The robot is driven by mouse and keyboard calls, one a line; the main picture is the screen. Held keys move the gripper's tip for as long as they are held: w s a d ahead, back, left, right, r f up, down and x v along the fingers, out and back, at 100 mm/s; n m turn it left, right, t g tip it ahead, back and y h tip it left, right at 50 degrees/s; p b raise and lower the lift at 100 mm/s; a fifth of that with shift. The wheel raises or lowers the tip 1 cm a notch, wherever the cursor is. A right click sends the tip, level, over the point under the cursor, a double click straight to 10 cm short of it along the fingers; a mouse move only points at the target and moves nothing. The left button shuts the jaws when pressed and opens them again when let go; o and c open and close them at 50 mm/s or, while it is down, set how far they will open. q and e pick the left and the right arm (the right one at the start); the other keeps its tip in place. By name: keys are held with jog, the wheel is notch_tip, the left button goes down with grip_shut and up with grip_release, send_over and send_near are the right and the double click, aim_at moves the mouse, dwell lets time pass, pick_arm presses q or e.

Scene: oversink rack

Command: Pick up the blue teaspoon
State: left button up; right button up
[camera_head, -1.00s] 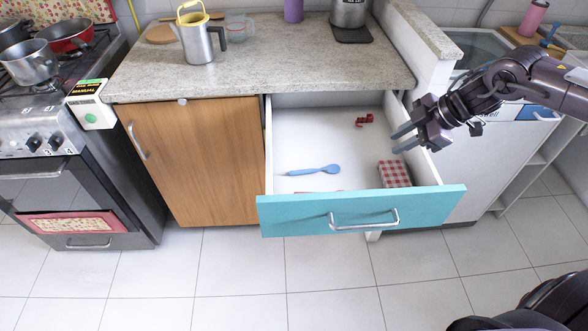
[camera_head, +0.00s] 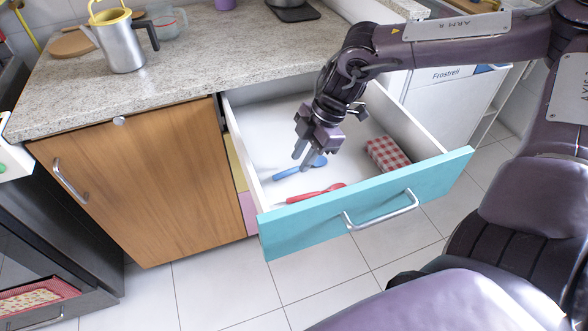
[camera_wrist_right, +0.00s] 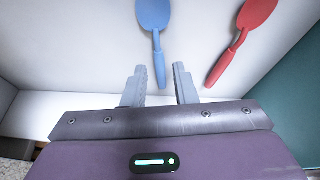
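The blue teaspoon (camera_head: 290,173) lies flat on the white floor of the open drawer. In the head view my right gripper (camera_head: 302,160) is over it and hides part of it. In the right wrist view the blue teaspoon (camera_wrist_right: 155,35) lies ahead, its handle end between the two fingers of my open right gripper (camera_wrist_right: 160,82). The fingers are apart with a gap on each side of the handle. My left gripper is not in view.
The turquoise-fronted drawer (camera_head: 300,230) is pulled out. A red spoon (camera_head: 316,192) lies near its front wall, and a red-checked box (camera_head: 387,154) sits at its right. A kettle (camera_head: 122,45) stands on the stone counter (camera_head: 180,85).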

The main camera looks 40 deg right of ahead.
jog(key=shift+x, duration=0.95)
grip_shut()
jog(key=shift+r, duration=0.1)
